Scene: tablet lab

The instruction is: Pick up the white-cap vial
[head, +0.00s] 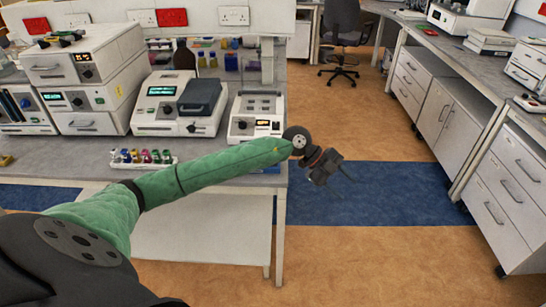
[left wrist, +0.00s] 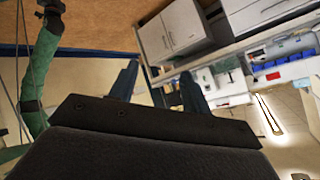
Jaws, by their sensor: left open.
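A small white rack (head: 143,163) with several vials in different cap colours stands on the lab bench at the left of the head view. The caps are too small there to tell surely which vial is the white-cap one. My left gripper (head: 343,174) is off to the right of the rack, out past the bench's right end and over the floor. In the left wrist view its two dark fingers (left wrist: 158,88) stand apart with nothing between them. No vial shows in the left wrist view. My right gripper is in neither view.
White instruments (head: 180,103) line the bench behind the rack, with a smaller device (head: 256,118) at the bench's right end. A dark bottle (head: 184,55) stands behind them. A second counter with drawers (head: 505,195) runs along the right. The floor between is clear, with a chair (head: 341,30) far back.

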